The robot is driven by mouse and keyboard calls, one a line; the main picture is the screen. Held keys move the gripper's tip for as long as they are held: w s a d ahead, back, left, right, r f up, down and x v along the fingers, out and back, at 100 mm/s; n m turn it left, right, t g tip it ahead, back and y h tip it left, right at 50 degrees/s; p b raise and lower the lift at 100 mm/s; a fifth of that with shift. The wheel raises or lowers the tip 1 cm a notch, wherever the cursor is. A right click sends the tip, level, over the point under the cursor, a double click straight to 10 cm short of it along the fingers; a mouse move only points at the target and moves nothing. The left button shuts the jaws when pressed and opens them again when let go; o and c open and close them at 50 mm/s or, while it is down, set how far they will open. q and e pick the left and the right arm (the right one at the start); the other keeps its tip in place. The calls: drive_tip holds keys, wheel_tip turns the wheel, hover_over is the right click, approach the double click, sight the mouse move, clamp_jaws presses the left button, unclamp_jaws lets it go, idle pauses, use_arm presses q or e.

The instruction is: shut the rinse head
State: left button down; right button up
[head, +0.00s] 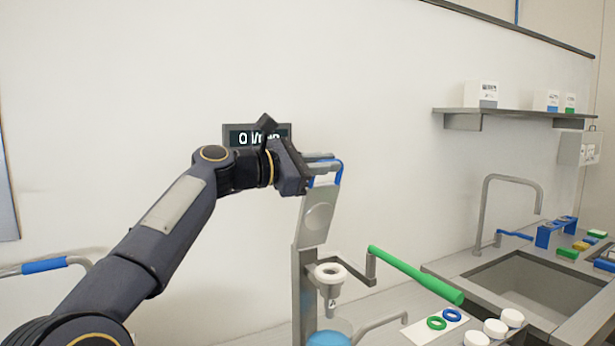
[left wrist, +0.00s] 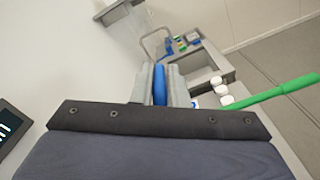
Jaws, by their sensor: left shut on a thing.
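The rinse head stands against the wall, with its grey hinged plate (head: 318,216) raised steeply above a white ring (head: 330,273) on a grey funnel. A blue handle (head: 338,171) is at the top of the plate. My left gripper (head: 322,166) is shut on this handle. In the left wrist view the blue handle (left wrist: 160,85) lies between the two grey fingers. The gripper hides part of the handle. My right gripper is in neither view.
A green lever (head: 415,275) sticks out to the right of the rinse head. Below it are a blue ring (head: 452,315), a green ring (head: 437,323) and several white jars (head: 495,328). A sink (head: 530,295) is at the right. A wall display (head: 240,137) is behind my left arm.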

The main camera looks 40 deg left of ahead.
use_arm(q)
drive_tip(key=s+d+f+m+b, duration=0.3)
drive_tip(key=d+f+m+b, duration=0.3)
drive_tip(key=f+b, duration=0.4)
drive_tip(key=s+d+f+m+b, duration=0.3)
drive_tip(key=d+f+m+b, duration=0.3)
drive_tip(key=f+b, duration=0.5)
drive_tip(key=shift+b, duration=0.75)
drive_tip(key=shift+f, duration=0.15)
drive_tip(key=c, duration=1.5)
unclamp_jaws()
drive_tip(key=shift+s, duration=0.1)
